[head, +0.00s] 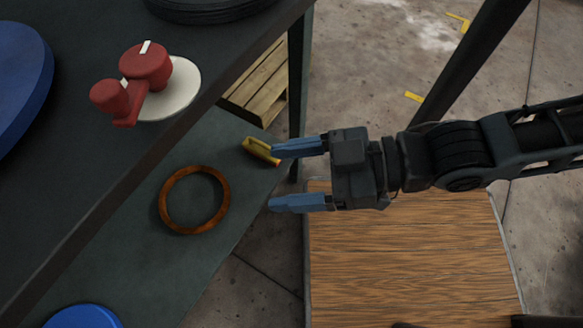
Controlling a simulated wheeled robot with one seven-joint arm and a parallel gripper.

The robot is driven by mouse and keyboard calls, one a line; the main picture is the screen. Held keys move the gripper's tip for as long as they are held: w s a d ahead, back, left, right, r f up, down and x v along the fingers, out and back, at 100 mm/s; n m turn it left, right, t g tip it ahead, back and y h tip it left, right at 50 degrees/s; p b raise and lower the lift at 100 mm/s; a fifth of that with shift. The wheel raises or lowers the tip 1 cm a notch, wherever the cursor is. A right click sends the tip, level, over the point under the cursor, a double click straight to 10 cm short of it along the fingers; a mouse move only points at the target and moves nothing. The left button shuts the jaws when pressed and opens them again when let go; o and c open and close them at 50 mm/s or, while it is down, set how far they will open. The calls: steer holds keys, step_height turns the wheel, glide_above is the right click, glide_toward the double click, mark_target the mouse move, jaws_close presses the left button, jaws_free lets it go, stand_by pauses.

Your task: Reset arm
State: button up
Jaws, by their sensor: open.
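My gripper (272,176) reaches in from the right with its two blue fingers apart and nothing between them. It hangs in front of the dark table's edge, over the gap beside the wood-grain surface. The red capstan drum with its crank-like arm (146,68) sits on a round white plate (176,95) on the dark table top, up and to the left of my gripper. They are clear of each other.
An orange-brown ring (164,207) and a yellow object (259,150) lie on the lower shelf (125,235). Blue round things show at left (22,75) and bottom left (83,318). A wooden pallet or crate (259,85), a wood-grain surface (400,255) and dark posts stand nearby.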

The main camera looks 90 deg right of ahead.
step_height(320, 180, up, 14)
steer(key=p, duration=1.3)
steer(key=shift+f+p, duration=0.2)
steer(key=shift+p, duration=0.2)
